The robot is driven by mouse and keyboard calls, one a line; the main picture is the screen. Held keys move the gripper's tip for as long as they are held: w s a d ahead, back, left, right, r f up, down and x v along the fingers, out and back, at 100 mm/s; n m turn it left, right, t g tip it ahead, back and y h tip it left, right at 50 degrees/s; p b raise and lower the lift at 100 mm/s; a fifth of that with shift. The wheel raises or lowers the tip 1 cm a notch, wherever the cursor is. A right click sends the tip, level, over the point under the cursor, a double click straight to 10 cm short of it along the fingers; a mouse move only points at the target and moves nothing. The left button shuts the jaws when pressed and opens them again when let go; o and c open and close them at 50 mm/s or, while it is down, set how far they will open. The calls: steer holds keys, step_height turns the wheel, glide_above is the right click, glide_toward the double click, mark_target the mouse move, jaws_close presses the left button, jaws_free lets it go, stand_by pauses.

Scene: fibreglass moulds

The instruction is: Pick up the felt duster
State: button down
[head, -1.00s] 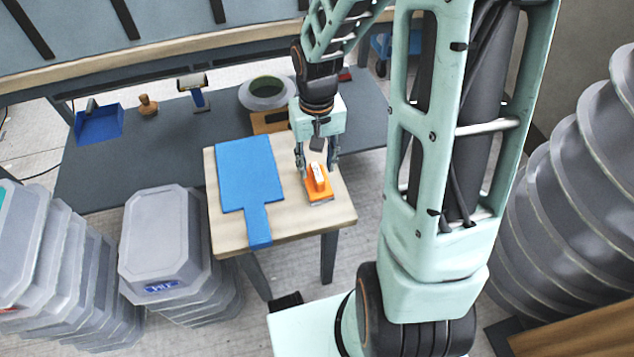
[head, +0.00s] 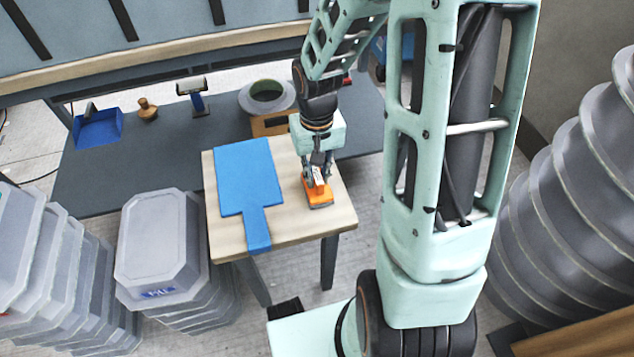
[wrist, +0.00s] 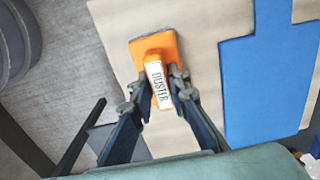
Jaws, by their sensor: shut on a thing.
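The felt duster (head: 318,196) is an orange block with a white handle labelled "DUSTER". It sits on the right part of the small wooden-topped table (head: 290,228). In the wrist view the duster (wrist: 157,54) is near the top middle, its label facing the camera. My gripper (head: 317,172) reaches down from above and its two fingers are shut on the duster's handle, one on each side. In the wrist view my gripper (wrist: 159,92) also shows around the handle. Whether the duster touches the tabletop or is just clear of it I cannot tell.
A blue paddle-shaped sheet (head: 247,178) lies left of the duster. Behind stands a low grey bench with a blue dustpan (head: 98,128), a wooden knob (head: 147,110), a scraper-like tool (head: 197,97) and a tape roll (head: 267,95). Stacked grey moulds (head: 160,240) stand left.

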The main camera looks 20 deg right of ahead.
mark_target(317, 175)
steer(key=shift+r, duration=0.1)
steer(key=shift+r+p, duration=0.8)
step_height(317, 175, up, 2)
steer(key=shift+r+p, duration=0.15)
steer(key=shift+p, duration=0.85)
steer(key=s+a+r+p, duration=0.5)
steer(key=s+a+r, duration=0.2)
steer(key=s, duration=0.5)
steer(key=shift+r, duration=0.95)
